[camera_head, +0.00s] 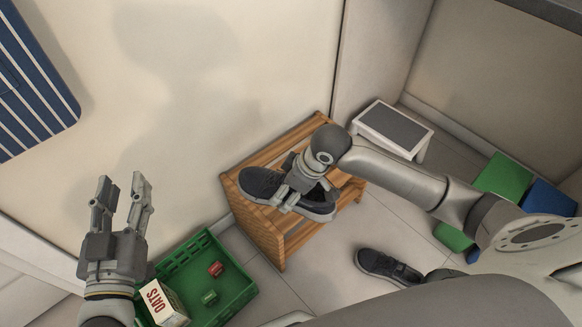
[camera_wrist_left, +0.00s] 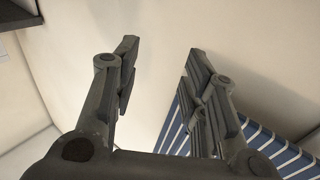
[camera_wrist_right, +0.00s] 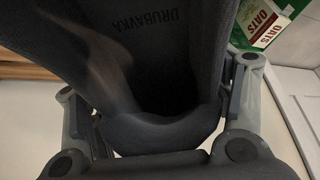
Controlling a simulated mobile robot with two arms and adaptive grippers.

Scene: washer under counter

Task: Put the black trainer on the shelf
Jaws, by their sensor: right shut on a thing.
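A black trainer (camera_head: 262,184) with a grey sole is in my right gripper (camera_head: 300,188), over the top of the wooden slatted shelf (camera_head: 268,220). In the right wrist view the trainer (camera_wrist_right: 150,60) fills the picture between the two fingers. I cannot tell whether its sole touches the slats. A second dark trainer (camera_head: 388,268) stands on the floor right of the shelf, partly cut off by my own body. My left gripper (camera_head: 122,190) is open and empty, left of the shelf; its spread fingers also show in the left wrist view (camera_wrist_left: 160,80).
A green crate (camera_head: 232,290) with an oats box (camera_head: 163,303) and small red and green items stands left of the shelf. A white step stool (camera_head: 393,128) is behind right. Green (camera_head: 503,176) and blue (camera_head: 549,198) boxes lie far right. A blue striped panel (camera_head: 32,85) hangs on the wall.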

